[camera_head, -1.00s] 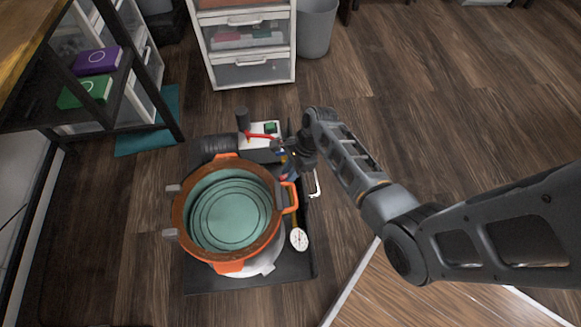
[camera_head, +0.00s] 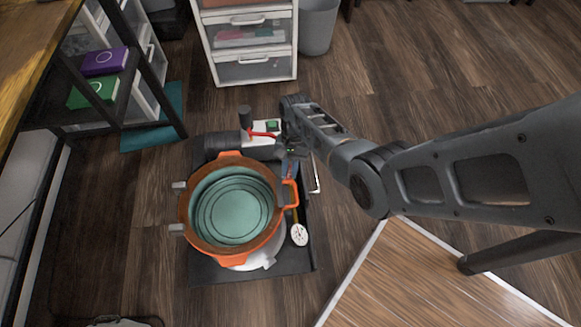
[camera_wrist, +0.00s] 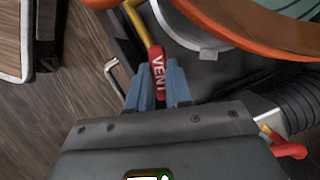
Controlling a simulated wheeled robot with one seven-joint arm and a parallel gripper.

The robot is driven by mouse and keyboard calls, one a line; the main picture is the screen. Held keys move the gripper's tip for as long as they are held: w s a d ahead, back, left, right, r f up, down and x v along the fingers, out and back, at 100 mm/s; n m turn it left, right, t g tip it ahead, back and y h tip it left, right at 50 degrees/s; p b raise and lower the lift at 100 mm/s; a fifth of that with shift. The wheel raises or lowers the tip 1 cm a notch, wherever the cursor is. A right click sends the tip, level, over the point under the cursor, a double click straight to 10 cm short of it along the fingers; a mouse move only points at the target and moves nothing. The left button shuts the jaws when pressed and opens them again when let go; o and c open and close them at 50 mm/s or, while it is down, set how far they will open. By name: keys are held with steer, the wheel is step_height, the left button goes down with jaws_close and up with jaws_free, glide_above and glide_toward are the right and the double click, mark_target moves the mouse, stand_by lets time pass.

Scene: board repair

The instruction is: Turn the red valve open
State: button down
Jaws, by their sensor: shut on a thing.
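A red valve handle (camera_wrist: 157,72) marked "VENT" shows in the wrist view on a yellow stem. My gripper (camera_wrist: 158,88) is shut on it, with one blue-grey finger on each side. In the head view my gripper is mostly hidden by my arm, at the right of the orange-rimmed pot (camera_head: 232,210). A second red lever (camera_head: 262,134) sits on the pump (camera_head: 258,146) behind the pot. It also shows at the right in the wrist view (camera_wrist: 290,151), apart from my fingers.
A white pressure gauge (camera_head: 299,235) is at the pot's right, on a black tray (camera_head: 245,275). A bent metal rod (camera_wrist: 117,72) lies close left of my fingers. A drawer unit (camera_head: 251,66) and grey bin (camera_head: 317,28) stand behind. The floor at the back right is clear.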

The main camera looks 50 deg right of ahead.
steer(key=shift+w+a+n+g+h, duration=0.1)
steer(key=shift+n+g+h, duration=0.4)
steer(key=shift+n, duration=1.5)
steer(key=c, duration=1)
jaws_free()
steer(key=shift+c, duration=0.2)
steer(key=shift+r, duration=0.1)
steer(key=p+v, duration=0.3)
steer(key=v, duration=0.4)
steer(key=shift+w+r, duration=0.2)
steer(key=shift+r, duration=0.05)
